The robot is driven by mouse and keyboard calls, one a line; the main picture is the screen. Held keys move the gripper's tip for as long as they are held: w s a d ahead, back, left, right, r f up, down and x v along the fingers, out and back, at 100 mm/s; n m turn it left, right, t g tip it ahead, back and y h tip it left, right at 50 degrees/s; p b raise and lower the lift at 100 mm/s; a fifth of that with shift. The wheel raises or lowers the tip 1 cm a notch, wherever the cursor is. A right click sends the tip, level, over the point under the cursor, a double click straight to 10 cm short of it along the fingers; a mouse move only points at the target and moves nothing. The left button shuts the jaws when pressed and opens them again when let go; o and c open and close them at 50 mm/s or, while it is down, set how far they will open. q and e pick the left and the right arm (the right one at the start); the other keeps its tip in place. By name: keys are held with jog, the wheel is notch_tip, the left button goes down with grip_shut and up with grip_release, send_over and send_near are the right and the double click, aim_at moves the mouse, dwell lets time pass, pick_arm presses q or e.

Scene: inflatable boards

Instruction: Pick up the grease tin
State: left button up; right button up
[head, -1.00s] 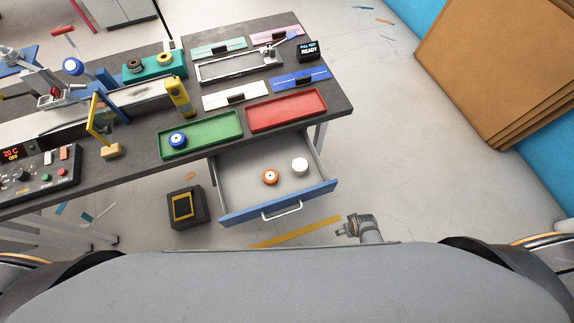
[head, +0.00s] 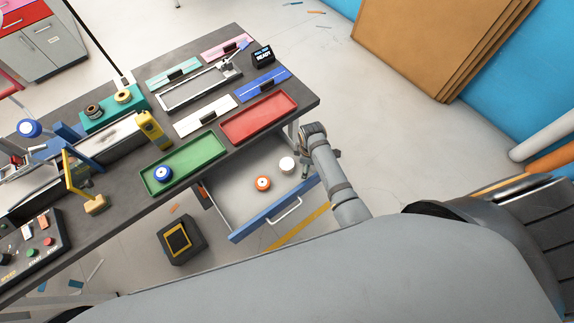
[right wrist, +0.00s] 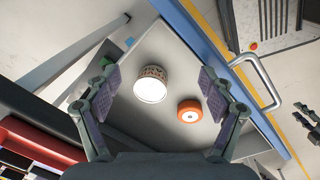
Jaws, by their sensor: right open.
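A small tin with a white top (head: 287,164), which I take to be the grease tin, stands in the open drawer (head: 232,207). In the right wrist view the tin (right wrist: 151,84) shows a pale round face and a patterned brownish side. My right gripper (right wrist: 158,80) is open, its fingers on either side of the tin in that picture, with no visible contact. In the head view my right arm reaches over the drawer's right end, and the gripper (head: 303,165) is small and partly hidden there.
An orange roll (head: 263,183) lies in the drawer close to the tin; it also shows in the right wrist view (right wrist: 190,110). The drawer's blue front (head: 272,210) has a handle. Green (head: 185,162) and red (head: 258,117) trays sit on the bench above.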

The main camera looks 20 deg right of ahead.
aim_at(286, 164)
jog(key=w+a+n, duration=0.2)
jog(key=w+a+r+n, duration=0.1)
jog(key=w+a+n, duration=0.1)
jog(key=w+a+r+n+g, duration=0.1)
jog(key=w+a+n, duration=0.1)
jog(key=n, duration=0.1)
jog(key=shift+a, duration=0.3)
jog(key=shift+w+a+n, duration=0.1)
jog(key=shift+w+n, duration=0.1)
jog(key=shift+n, duration=0.1)
jog(key=shift+f, duration=0.35)
notch_tip(286, 164, down, 5)
jog(key=b, duration=0.6)
jog(key=shift+r, duration=0.1)
jog(key=f+b, duration=0.1)
jog(key=b, duration=0.1)
jog(key=f+b, duration=0.4)
jog(key=shift+s+d+f, duration=0.2)
jog(key=shift+s+d, duration=0.15)
jog(key=shift+r, duration=0.2)
jog(key=shift+c, duration=0.4)
jog(key=c, duration=1.2)
